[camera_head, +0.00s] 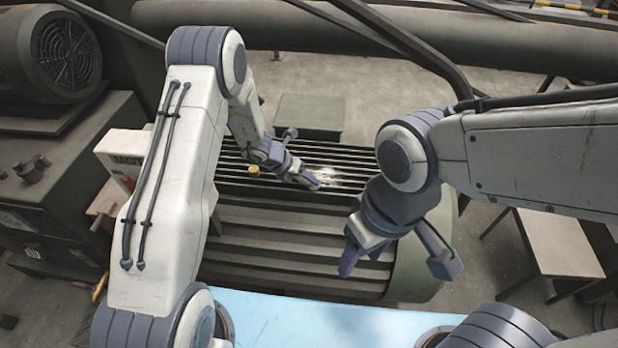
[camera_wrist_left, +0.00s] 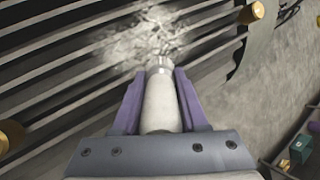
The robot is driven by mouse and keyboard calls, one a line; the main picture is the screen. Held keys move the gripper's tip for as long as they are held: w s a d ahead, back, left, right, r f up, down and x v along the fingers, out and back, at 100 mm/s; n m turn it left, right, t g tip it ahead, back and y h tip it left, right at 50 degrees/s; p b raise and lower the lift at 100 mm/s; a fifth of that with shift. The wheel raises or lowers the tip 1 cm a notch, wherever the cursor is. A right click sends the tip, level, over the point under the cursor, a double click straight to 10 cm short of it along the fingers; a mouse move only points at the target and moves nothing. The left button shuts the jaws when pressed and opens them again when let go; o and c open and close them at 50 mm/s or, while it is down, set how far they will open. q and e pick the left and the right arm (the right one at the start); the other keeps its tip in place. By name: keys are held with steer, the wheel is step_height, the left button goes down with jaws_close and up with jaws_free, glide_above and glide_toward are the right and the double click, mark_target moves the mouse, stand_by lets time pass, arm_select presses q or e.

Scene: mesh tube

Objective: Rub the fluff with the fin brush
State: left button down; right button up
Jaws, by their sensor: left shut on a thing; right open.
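My left gripper (camera_head: 308,181) is over the ribbed fins of the motor housing, beside the fluff. In the left wrist view its purple fingers (camera_wrist_left: 158,105) are shut on the pale handle of the fin brush (camera_wrist_left: 161,104), whose metal collar points at the fluff. I cannot clearly make out the bristles against it. The fluff (camera_head: 340,176) is a whitish, dusty patch across the dark fins; it also shows in the left wrist view (camera_wrist_left: 140,42). The brush is too small to make out in the head view. My right gripper (camera_head: 392,264) is open and empty, in front of the fluff.
The large ribbed motor housing (camera_head: 290,245) fills the middle. A brass knob (camera_head: 253,170) stands at the fins' left; another brass knob (camera_wrist_left: 251,12) shows in the wrist view. A dark pipe (camera_head: 400,45) crosses behind. A small table (camera_head: 560,245) stands at right.

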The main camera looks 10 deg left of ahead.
arm_select(q)
steer(key=shift+a, duration=0.9)
steer(key=shift+w+r+p, duration=0.15)
steer(key=shift+w+p, duration=0.6)
steer(key=shift+p, duration=0.3)
steer(key=shift+w+p, duration=0.55)
steer(key=shift+w, duration=0.5)
steer(key=shift+w+p, duration=0.55)
steer(key=shift+w, duration=0.25)
steer(key=shift+w+f, duration=0.25)
steer(key=shift+w, duration=0.8)
steer(key=shift+w+p, duration=0.3)
steer(key=shift+w, duration=0.45)
steer(key=shift+w+b, duration=0.3)
steer(key=shift+w, duration=0.8)
steer(key=shift+a+r, duration=0.2)
steer(key=shift+a, duration=0.7)
steer(key=shift+s, duration=1.8)
steer(key=shift+s+f+b, duration=0.1)
steer(key=shift+s+b, duration=0.55)
steer(key=shift+s, duration=1.25)
steer(key=shift+s+f+b, duration=0.2)
steer(key=shift+s+b, duration=1)
steer(key=shift+s, duration=0.25)
steer(key=shift+s+r, duration=0.1)
steer(key=shift+s, duration=0.4)
